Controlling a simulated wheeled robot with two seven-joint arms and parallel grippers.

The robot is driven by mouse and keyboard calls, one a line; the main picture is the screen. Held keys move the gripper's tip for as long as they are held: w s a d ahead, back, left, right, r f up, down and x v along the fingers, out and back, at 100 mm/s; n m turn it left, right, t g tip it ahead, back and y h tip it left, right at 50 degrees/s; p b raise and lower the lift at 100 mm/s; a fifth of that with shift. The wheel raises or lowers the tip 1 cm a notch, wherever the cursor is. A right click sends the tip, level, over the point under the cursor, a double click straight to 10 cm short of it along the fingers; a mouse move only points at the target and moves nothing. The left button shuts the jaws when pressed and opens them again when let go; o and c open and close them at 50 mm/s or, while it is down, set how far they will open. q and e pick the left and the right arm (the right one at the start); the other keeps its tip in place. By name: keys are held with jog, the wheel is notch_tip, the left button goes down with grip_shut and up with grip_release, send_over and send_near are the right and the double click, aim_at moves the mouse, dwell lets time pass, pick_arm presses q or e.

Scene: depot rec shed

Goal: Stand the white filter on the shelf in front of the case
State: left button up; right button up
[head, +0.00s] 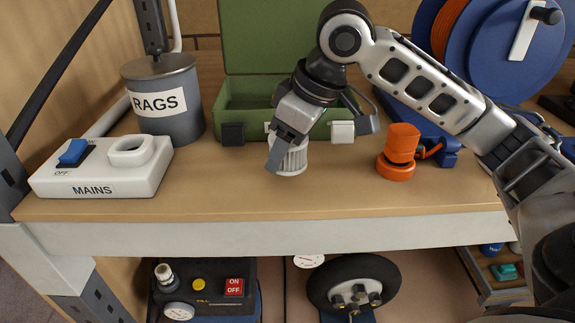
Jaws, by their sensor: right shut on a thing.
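The white filter (291,160), a small ribbed cylinder, is upright at the shelf (330,201) in front of the green case (236,102). I cannot tell if its base touches the shelf. My right gripper (283,150) reaches down from above and is shut on the filter, hiding its upper part. The case stands open with its lid raised behind it. It has one dark latch and one pale latch on its front. My left gripper is not in view.
Left of the case are a grey RAGS can (180,115) and a white MAINS box (100,172). Right of the filter is an orange plug (399,150), with a blue cable reel (505,50) behind. The shelf front between the MAINS box and the plug is clear.

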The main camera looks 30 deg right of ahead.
aim_at(287, 164)
jog(key=f, duration=0.4)
jog(key=shift+w+d+b, duration=0.3)
jog(key=shift+b, duration=0.1)
jog(key=o, duration=1)
jog(key=shift+f, duration=0.15)
